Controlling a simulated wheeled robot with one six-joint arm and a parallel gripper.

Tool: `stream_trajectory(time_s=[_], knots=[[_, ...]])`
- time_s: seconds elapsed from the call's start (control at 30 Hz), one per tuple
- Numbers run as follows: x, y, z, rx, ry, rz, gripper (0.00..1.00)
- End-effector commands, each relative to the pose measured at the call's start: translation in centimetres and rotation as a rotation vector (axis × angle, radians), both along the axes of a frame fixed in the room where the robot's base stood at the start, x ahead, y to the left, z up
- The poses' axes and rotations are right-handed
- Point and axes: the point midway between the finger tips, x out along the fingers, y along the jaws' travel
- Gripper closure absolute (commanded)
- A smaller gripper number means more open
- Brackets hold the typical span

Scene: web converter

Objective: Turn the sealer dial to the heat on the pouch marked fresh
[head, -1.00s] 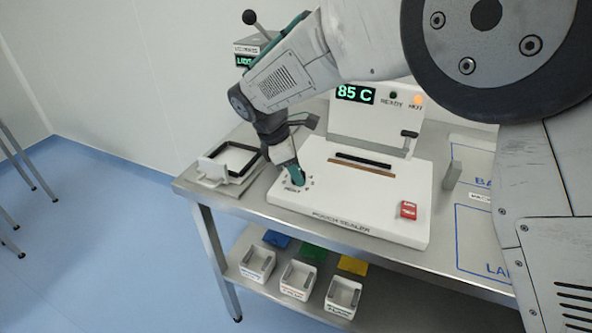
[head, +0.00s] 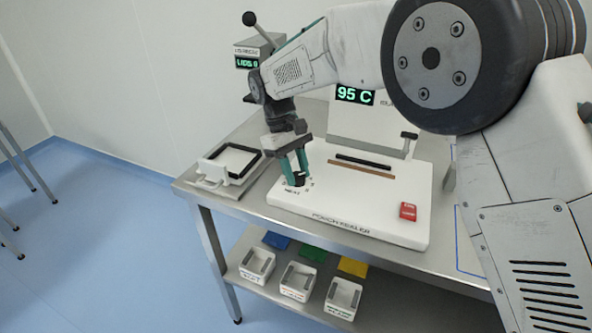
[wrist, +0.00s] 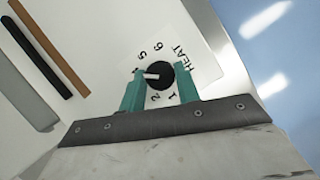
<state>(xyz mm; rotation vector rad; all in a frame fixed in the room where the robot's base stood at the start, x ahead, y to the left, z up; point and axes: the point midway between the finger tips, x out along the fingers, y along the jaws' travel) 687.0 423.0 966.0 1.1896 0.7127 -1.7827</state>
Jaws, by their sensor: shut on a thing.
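The pouch sealer (head: 380,212) is a white machine on a steel table, with its green display (head: 355,96) reading 95 C. Its black dial (wrist: 160,75) shows in the wrist view, with a white pointer aimed left at a mark partly hidden by a finger. Numbers 1, 2, 5, 6 and the word HEAT show around it. My gripper (head: 296,178) points down at the sealer's front left. Its teal fingers, also in the wrist view (wrist: 158,85), are shut on the dial from both sides. I cannot make out a pouch marked fresh.
A red block (head: 408,211) sits at the sealer's right front. A white tray with a black frame (head: 228,163) lies left of the sealer. A lever-topped device (head: 252,48) stands behind my arm. White bins (head: 299,282) are on the lower shelf.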

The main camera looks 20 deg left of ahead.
Motion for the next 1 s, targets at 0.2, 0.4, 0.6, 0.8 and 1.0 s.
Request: stream_trajectory(time_s=[0.2, 0.4, 0.6, 0.8, 1.0], knots=[[0.2, -0.01, 0.1, 0.004, -0.003, -0.204, 0.91], [0.28, -0.1, 0.1, 0.004, -0.002, -0.386, 0.91], [0.32, -0.16, 0.11, 0.005, -0.001, -0.537, 0.91], [0.35, -0.2, 0.1, 0.005, -0.003, -0.643, 0.91], [0.32, -0.22, 0.1, 0.004, -0.002, -0.702, 0.91]])
